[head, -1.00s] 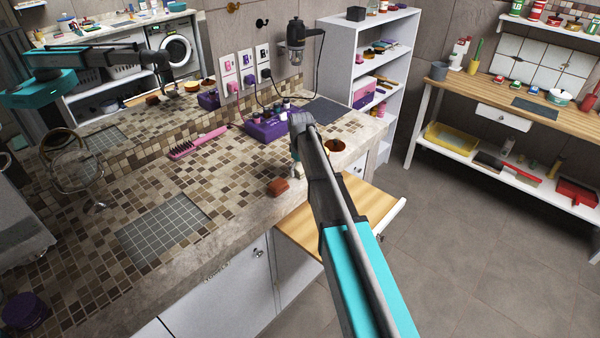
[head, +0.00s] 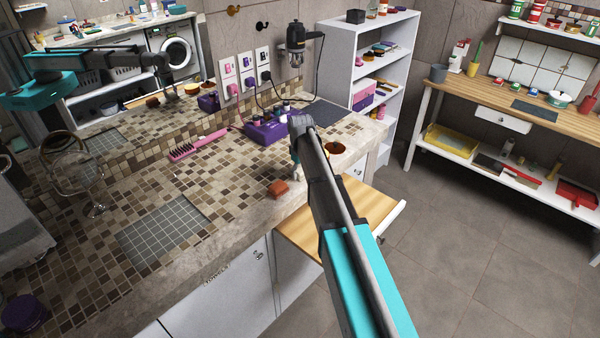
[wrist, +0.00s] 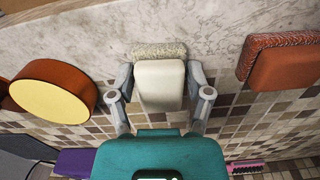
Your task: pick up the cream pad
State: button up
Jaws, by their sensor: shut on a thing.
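The cream pad (wrist: 160,85) is a small block with a smooth cream face and a speckled, rough layer at its far edge. In the wrist view it sits between the two grey fingers of my gripper (wrist: 161,78), which is shut on it. In the head view my gripper (head: 296,170) is low over the front part of the tiled counter, partly behind my own arm. The pad cannot be made out clearly there. I cannot tell whether it touches the counter.
A reddish-brown pad (wrist: 285,62) lies close by on the right; the head view shows it too (head: 279,188). A round brown thing with a yellow top (wrist: 53,92) is on the left. An open drawer (head: 365,208) juts out below the counter (head: 225,245).

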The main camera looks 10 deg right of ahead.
jog(key=shift+r, duration=0.15)
notch_tip(320, 180, up, 2)
jog(key=shift+r+p, duration=0.1)
jog(key=shift+p, duration=1.15)
jog(key=s+a+r+p, duration=0.1)
jog(key=s+r+p, duration=0.9)
jog(key=s, duration=0.4)
jog(key=shift+a+r, duration=0.2)
jog(key=shift+r, duration=0.05)
jog(key=o, duration=0.4)
jog(key=c, duration=0.5)
